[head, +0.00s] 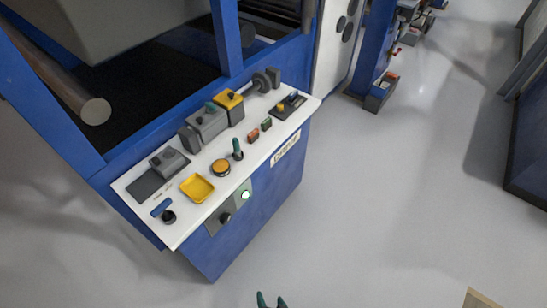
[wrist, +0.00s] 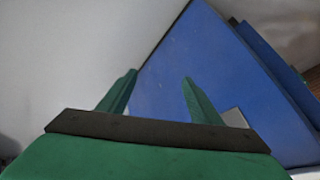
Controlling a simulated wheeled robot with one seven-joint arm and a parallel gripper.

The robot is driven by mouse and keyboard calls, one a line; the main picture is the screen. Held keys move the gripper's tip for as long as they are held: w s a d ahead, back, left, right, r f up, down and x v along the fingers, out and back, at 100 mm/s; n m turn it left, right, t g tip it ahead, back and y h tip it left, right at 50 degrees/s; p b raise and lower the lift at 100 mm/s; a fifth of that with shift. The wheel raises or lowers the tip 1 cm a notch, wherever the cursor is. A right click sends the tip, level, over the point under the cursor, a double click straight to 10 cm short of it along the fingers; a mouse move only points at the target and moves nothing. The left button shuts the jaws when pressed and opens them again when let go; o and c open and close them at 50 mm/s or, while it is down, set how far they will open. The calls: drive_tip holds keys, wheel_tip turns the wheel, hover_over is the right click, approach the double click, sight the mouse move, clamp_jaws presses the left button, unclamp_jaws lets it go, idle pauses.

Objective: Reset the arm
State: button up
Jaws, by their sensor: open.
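My gripper (head: 271,300) shows as two green fingertips at the bottom edge of the head view. In the wrist view its two green fingers (wrist: 160,90) stand apart with nothing between them. Behind them is the blue side of a machine, not touching as far as I can see. In the head view my gripper is over the grey floor, below and right of the blue control cabinet (head: 262,205). The rest of my arm is out of the head view.
Grey floor (head: 390,210) to the right is clear. A brown object (head: 480,299) shows at bottom right.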

drive_tip(key=s+r+n+t+h, duration=0.1)
drive_tip(key=s+r+t, duration=0.3)
drive_tip(key=r, duration=1.4)
drive_tip(key=s+d+r+n+t+h, duration=0.1)
drive_tip(key=s+r, duration=0.4)
drive_tip(key=r, duration=1.3)
drive_tip(key=n+t, duration=0.1)
drive_tip(key=t, duration=0.1)
drive_tip(key=shift+t+h, duration=0.4)
